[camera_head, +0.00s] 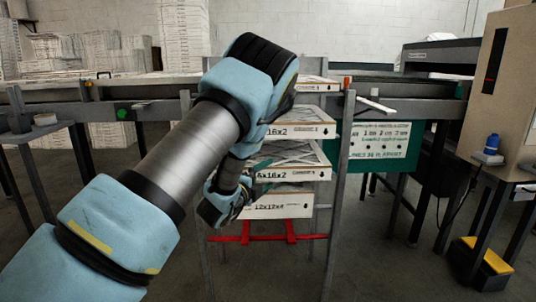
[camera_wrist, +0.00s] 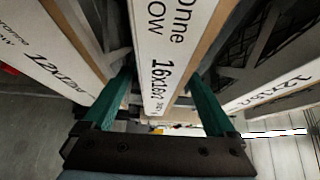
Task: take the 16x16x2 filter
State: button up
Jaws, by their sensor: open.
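In the head view, a white filter box (camera_head: 295,172) with a label ending in "6x16x2" sits on the middle level of a narrow rack. The box above it (camera_head: 312,130) has a label ending in "16x2", partly hidden by my arm. My gripper (camera_head: 264,178) is at the front of the middle box, its green fingers apart. In the wrist view, my gripper (camera_wrist: 160,80) is open, with one finger on each side of a white box (camera_wrist: 165,45) whose label starts "16x16". I cannot tell whether the fingers touch it.
A box marked "12x" (camera_head: 285,205) lies below, and another box (camera_head: 316,84) lies at the top. Neighbouring boxes flank the fingers closely in the wrist view. Rack posts (camera_head: 341,200) stand beside the stack, with a red bar (camera_head: 270,238) low down. A green panel (camera_head: 385,147) is to the right.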

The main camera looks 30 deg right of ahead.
jog(key=shift+x, duration=2.8)
jog(key=shift+s, duration=0.15)
grip_shut()
